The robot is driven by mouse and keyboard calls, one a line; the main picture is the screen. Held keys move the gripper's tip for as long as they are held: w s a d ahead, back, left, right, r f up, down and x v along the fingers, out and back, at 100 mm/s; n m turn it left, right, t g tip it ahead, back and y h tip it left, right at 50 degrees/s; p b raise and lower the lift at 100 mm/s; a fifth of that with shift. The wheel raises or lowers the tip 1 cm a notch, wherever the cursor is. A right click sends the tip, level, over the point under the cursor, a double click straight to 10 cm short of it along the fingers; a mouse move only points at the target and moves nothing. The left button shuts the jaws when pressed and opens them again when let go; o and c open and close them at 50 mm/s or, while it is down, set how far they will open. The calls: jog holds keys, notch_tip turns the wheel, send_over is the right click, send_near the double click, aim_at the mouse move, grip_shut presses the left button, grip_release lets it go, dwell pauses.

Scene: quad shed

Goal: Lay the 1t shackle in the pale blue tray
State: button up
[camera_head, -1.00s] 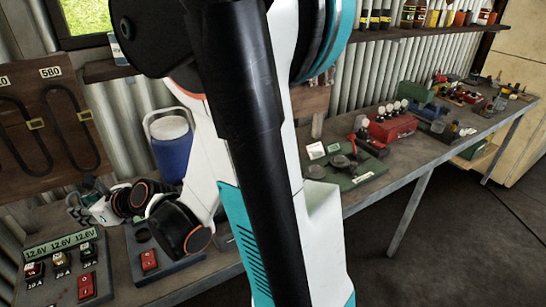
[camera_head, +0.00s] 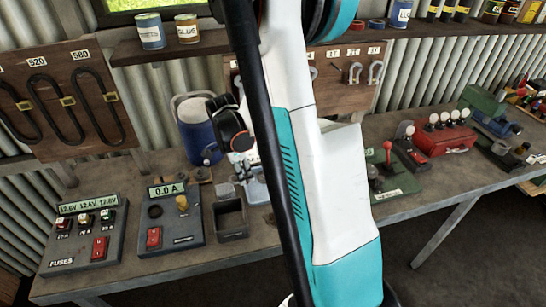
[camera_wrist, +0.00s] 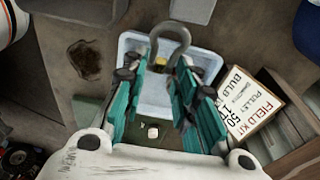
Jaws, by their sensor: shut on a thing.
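In the wrist view, my gripper (camera_wrist: 157,72) has its teal fingers closed on a grey bow shackle (camera_wrist: 186,38). The shackle's curved end sticks out past the fingertips. The pale blue tray (camera_wrist: 131,48) lies beneath the fingers and shackle, and the fingers cover much of it. A small yellow spot shows between the fingers; I cannot tell whether it belongs to the shackle or lies in the tray. The gap between shackle and tray floor cannot be judged.
A field kit card (camera_wrist: 245,100) stands right of the tray, beside a wooden box. In the head view, a fuse box (camera_head: 82,235), a meter box (camera_head: 165,220) and a dark open bin (camera_head: 231,220) stand on the bench. A shackle board (camera_head: 350,90) hangs behind.

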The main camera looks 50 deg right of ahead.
jog(key=s+d+r+g+h+p, duration=0.1)
jog(key=s+d+r+h, duration=0.2)
jog(key=s+d, duration=0.35)
jog(key=shift+w+f+b, duration=0.15)
jog(key=shift+f+b, duration=3.4)
jog(key=shift+f, duration=1.45)
jog(key=o, duration=1.1)
jog(key=shift+r, duration=0.15)
jog(key=v, duration=1.1)
jog(key=shift+w+r, duration=0.25)
jog(key=shift+r, duration=0.15)
